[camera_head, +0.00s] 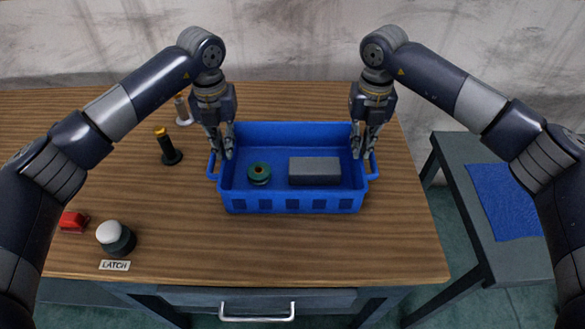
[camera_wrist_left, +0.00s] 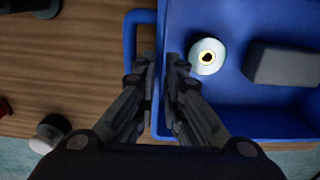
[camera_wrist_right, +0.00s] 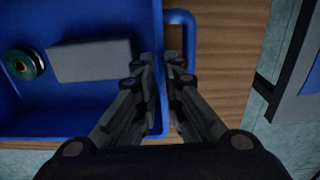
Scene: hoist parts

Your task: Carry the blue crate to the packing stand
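The blue crate (camera_head: 290,203) sits level near the right side of the wooden table, with a handle loop at each end. A green spool (camera_head: 259,173) and a grey block (camera_head: 314,171) lie inside it. My left gripper (camera_head: 224,150) points down at the crate's left end. In the left wrist view its fingers (camera_wrist_left: 161,70) are close together on both sides of the end wall. My right gripper (camera_head: 362,150) does the same at the right end, its fingers (camera_wrist_right: 160,70) closed about that wall. The packing stand (camera_head: 462,210) is at the right with a blue mat (camera_head: 507,198) on it.
On the table's left are a black post with a yellow top (camera_head: 168,147), a pale-topped post (camera_head: 183,112), a red block (camera_head: 73,221) and a white-topped button (camera_head: 114,236) behind a "LATCH" label (camera_head: 115,265). A gap separates table and stand.

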